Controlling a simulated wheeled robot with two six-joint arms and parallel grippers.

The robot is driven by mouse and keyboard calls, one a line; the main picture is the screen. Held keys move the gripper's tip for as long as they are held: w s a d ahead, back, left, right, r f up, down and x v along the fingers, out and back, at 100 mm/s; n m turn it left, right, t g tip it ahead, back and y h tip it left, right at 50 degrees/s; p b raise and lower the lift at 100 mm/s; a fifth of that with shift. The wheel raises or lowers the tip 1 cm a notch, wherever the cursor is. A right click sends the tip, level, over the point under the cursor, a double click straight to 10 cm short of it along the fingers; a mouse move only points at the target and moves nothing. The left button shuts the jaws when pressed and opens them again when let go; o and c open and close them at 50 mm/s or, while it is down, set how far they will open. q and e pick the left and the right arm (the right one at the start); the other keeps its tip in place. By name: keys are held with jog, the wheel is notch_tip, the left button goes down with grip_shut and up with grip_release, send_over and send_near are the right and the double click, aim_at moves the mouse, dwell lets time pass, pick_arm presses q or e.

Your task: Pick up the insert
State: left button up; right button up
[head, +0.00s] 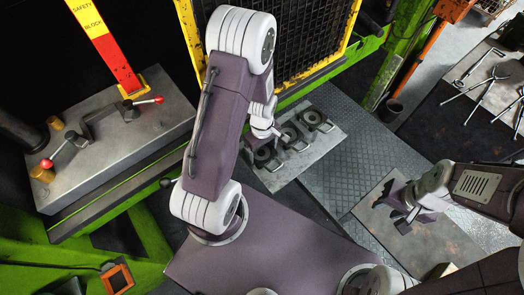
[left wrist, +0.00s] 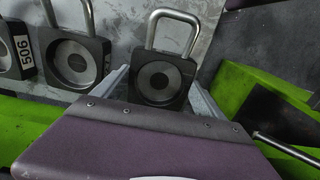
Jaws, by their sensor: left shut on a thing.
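Several dark square inserts with round recesses and metal loop handles are in a row on a grey plate (head: 312,158). The leftmost insert (head: 263,156) is partly hidden by my left arm in the head view. My left gripper (head: 265,140) is at that insert. In the left wrist view the insert (left wrist: 160,80) sits between the two fingers of my left gripper (left wrist: 160,92), which is shut on it. Its loop handle points up in that view. I cannot tell whether it is lifted. My right gripper (head: 404,216) is away to the right, and its opening is unclear.
A yellow-framed mesh guard (head: 300,76) rises behind. A grey block with red-knobbed handles (head: 115,135) is left. Tongs (head: 478,84) lie right.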

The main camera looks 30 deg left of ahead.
aim_at(263, 154)
pick_arm(q)
jog(key=shift+r, duration=0.65)
jog(key=r, duration=0.2)
jog(key=shift+d+r+b, duration=0.2)
jog(key=shift+r+b, duration=0.1)
jog(key=shift+r, duration=0.1)
jog(key=d+r+b, duration=0.1)
jog(key=d+r, duration=0.6)
jog(key=d, duration=0.4)
jog(key=shift+s+d, duration=0.15)
jog(key=shift+s, duration=0.3)
